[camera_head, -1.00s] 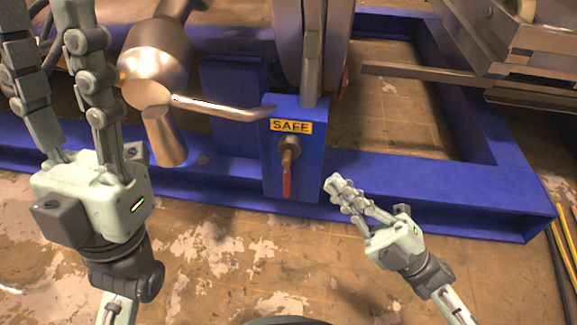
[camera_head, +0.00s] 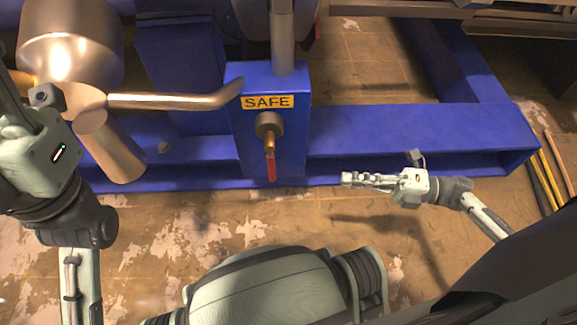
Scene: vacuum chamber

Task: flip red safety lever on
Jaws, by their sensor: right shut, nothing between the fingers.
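The red safety lever (camera_head: 270,166) hangs straight down from a brass valve (camera_head: 268,127) on the front of a blue box (camera_head: 241,125). A yellow "SAFE" label (camera_head: 267,102) is above the valve. My right gripper (camera_head: 346,179) is shut and empty, to the right of the lever and a little lower, pointing left at it with a clear gap between. My left gripper's body (camera_head: 40,160) is at the left edge; its fingers are mostly cut off, so their state does not show.
A copper-coloured vessel (camera_head: 68,45) and a metal pipe (camera_head: 170,101) lie left of the box. A blue frame beam (camera_head: 420,130) runs behind my right gripper. Yellow and black cables (camera_head: 548,170) lie at the right. The floor in front is open.

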